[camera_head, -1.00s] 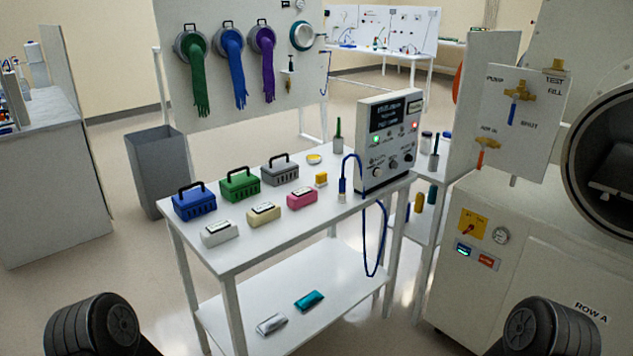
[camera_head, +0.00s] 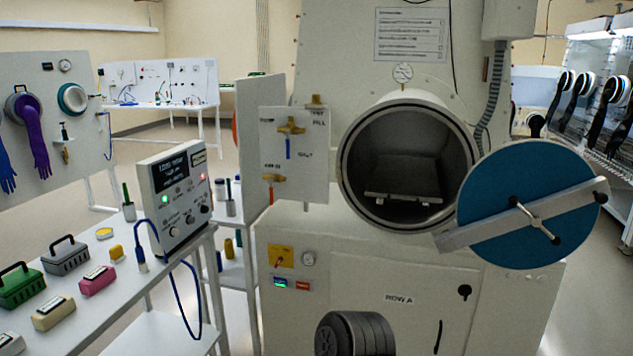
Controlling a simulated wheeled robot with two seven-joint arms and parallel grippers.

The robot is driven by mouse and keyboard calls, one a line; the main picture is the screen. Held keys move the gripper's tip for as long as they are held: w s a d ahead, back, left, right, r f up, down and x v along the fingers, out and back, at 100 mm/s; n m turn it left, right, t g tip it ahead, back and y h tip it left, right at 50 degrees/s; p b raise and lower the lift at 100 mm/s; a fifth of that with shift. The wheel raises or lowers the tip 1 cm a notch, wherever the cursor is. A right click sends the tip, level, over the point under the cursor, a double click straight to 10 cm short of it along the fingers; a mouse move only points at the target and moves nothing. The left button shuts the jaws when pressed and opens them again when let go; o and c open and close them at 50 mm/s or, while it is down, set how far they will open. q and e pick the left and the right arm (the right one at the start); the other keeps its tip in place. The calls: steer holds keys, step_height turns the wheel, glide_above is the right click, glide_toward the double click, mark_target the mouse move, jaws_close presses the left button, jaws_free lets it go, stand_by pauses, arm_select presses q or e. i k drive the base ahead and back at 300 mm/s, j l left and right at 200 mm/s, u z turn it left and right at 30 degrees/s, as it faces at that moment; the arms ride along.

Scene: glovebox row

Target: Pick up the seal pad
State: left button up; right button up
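I cannot tell for sure which thing is the seal pad. A small yellow block (camera_head: 117,253) stands on the white table (camera_head: 130,305) at the left, near the meter box. A round yellow-topped item (camera_head: 104,233) lies just behind it. A pink block (camera_head: 97,279) and a cream block (camera_head: 54,312) with labels lie nearer on the same table.
A meter box (camera_head: 174,197) with a blue cable stands on the table's right end. Grey (camera_head: 66,257) and green (camera_head: 20,287) cases stand at left. A chamber (camera_head: 405,160) has its round blue door (camera_head: 525,205) swung open to the right, jutting out.

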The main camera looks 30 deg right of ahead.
mark_target(117, 255)
steer(key=i+l+z, duration=0.1)
steer(key=i+z, duration=0.6)
steer(key=i+j+z, duration=0.15)
steer(key=i+z, duration=0.2)
steer(key=i, duration=0.1)
